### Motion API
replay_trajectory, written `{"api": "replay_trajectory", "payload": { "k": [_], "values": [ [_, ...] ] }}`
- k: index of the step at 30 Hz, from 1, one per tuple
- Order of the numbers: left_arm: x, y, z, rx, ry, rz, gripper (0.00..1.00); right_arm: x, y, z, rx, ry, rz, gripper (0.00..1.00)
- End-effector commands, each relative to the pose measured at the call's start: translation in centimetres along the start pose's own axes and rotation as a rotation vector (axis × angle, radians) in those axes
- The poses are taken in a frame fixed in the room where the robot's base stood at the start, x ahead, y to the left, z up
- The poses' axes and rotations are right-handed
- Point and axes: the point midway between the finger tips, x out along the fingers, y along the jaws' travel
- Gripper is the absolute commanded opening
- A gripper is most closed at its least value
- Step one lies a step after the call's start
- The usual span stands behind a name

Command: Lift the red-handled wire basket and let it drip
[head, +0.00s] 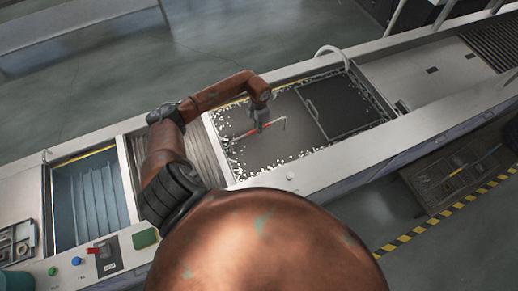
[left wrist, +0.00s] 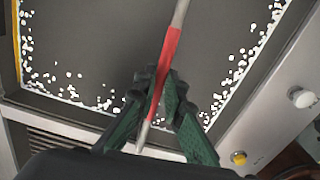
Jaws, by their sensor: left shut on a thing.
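A metal bar with a red handle sleeve (head: 244,134) crosses above the dark surface of the tank (head: 238,160); the red sleeve also shows in the left wrist view (left wrist: 170,58). My left gripper (head: 262,124) is over the left half of the tank. In the left wrist view my left gripper (left wrist: 160,92) has its green-padded fingers shut on the red sleeve. The wire body of the basket cannot be made out; only the bar and handle show. My right gripper is not in view.
White floating bits line the tank's edges. A dark rectangular panel (head: 342,104) covers the tank's right part. A ribbed drain section (head: 200,150) and a blue basin (head: 88,195) lie to the left. A control panel with buttons (head: 98,258) is at the near left.

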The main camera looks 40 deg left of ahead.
Motion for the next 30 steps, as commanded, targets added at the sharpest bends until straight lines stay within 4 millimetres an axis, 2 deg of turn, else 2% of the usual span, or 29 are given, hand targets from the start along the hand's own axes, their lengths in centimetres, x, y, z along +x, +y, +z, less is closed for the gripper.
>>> {"api": "replay_trajectory", "payload": {
  "k": [11, 16, 20, 30],
  "values": [
    [-0.3, 0.1, 0.2, 0.0, -0.006, 0.001, 0.0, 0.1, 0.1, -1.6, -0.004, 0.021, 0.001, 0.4],
    [-1.6, 0.2, 0.3, 0.001, -0.007, 0.004, 0.0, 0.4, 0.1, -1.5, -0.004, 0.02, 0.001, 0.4],
    [-3.9, 0.2, 0.3, 0.002, -0.008, 0.006, 0.0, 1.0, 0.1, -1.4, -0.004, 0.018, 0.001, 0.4],
    [-11.9, 0.2, 0.2, 0.001, -0.007, 0.006, 0.0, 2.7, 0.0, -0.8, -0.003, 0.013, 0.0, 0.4]
  ]
}}
